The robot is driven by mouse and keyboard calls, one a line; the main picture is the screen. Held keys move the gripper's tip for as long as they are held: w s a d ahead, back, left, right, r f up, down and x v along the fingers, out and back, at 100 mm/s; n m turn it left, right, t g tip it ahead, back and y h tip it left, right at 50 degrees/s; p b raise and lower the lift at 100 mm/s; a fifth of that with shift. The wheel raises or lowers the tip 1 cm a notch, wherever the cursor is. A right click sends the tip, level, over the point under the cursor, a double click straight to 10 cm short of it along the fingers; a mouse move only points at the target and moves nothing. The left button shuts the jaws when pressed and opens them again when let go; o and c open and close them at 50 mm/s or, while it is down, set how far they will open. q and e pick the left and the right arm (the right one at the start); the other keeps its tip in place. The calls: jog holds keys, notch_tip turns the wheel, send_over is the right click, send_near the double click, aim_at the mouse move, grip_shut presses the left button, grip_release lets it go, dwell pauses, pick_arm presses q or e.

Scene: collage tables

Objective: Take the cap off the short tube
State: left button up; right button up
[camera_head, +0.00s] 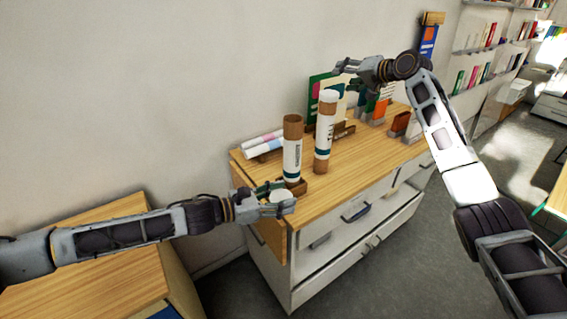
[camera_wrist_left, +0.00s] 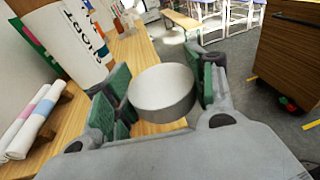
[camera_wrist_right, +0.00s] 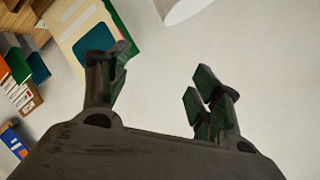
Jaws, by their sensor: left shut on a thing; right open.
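The short tube (camera_head: 292,160) stands upright on the wooden cabinet top, with a brown, uncapped upper end and a white label. It also shows in the left wrist view (camera_wrist_left: 70,42). My left gripper (camera_head: 282,200) is shut on a round white cap (camera_wrist_left: 162,90), held in front of the short tube and apart from it. The tall tube (camera_head: 324,140) stands upright to the right and has a white cap (camera_head: 328,96) on top. My right gripper (camera_head: 345,76) is open and empty, above and behind the tall tube; its fingers also show in the right wrist view (camera_wrist_right: 160,90).
Rolled papers (camera_head: 262,143) lie on the cabinet top (camera_head: 345,172) left of the tubes. Folders (camera_head: 328,90) and small boxes stand behind and right. A white round thing (camera_wrist_right: 185,8) is cut off at the right wrist view's top. A lower wooden table (camera_head: 100,265) is at left.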

jog(key=s+a+r+n+g, duration=0.2)
jog(key=s+a+r, duration=0.35)
jog(key=a, duration=0.35)
jog(key=n+g+h, duration=0.5)
jog(key=g+h, duration=0.2)
jog(key=g, duration=0.1)
send_over(281, 197)
notch_tip(281, 197, down, 16)
jog(key=shift+s+d+f+h, duration=0.1)
jog(key=shift+s+d+h, duration=0.25)
jog(key=shift+s, duration=0.4)
jog(key=shift+w+a+f, duration=0.1)
jog(key=shift+w+f, duration=0.15)
jog(key=shift+f, duration=1.75)
jog(key=shift+w+a+f, duration=0.1)
jog(key=shift+w+f, duration=0.1)
jog(key=shift+f, duration=1.75)
jog(key=shift+w+a+f, duration=0.1)
jog(key=shift+w+f, duration=0.15)
jog(key=shift+f, duration=1.75)
